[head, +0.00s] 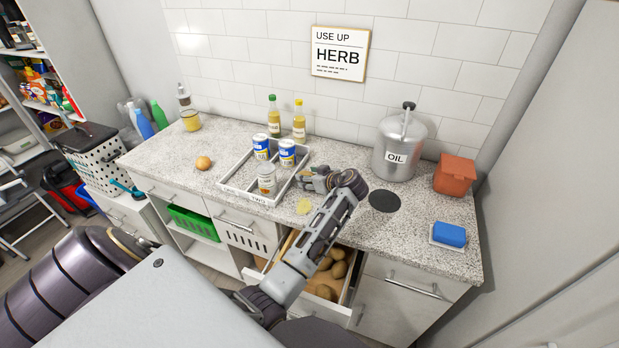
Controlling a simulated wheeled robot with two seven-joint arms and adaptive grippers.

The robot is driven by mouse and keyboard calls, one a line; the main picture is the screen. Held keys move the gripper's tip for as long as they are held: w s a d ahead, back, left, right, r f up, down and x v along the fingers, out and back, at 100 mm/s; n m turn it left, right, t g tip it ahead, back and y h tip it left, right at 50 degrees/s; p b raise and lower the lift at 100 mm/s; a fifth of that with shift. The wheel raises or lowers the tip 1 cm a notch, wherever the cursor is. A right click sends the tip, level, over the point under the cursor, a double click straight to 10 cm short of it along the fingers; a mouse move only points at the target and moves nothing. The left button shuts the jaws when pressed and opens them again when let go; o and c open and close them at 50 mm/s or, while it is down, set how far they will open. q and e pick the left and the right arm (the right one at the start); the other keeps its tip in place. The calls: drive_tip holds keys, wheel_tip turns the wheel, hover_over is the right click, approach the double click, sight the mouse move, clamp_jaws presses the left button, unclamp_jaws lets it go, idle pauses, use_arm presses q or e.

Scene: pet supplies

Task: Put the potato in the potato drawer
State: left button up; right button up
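A drawer (349,298) below the counter is pulled open, with several brown potatoes (325,291) inside; my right arm crosses in front and hides part of it. My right gripper (308,181) is low over the counter, just right of the divided tray, pointing left. Its fingers are small and dark here, so I cannot tell whether it is open or holds something. No separate potato is clear on the counter. A small pale yellow piece (304,206) lies below the gripper; I cannot tell what it is. My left arm shows at lower left, its gripper out of view.
A round orange-brown onion-like item (204,163) lies left of the tray (236,187), which holds cans and a jar (267,180). Bottles stand behind. A green crate (193,224) sits below.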

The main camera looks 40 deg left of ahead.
use_arm(q)
drive_tip(key=shift+f, duration=0.1)
use_arm(e)
drive_tip(key=shift+f, duration=0.1)
use_arm(q)
drive_tip(key=o, duration=1.1)
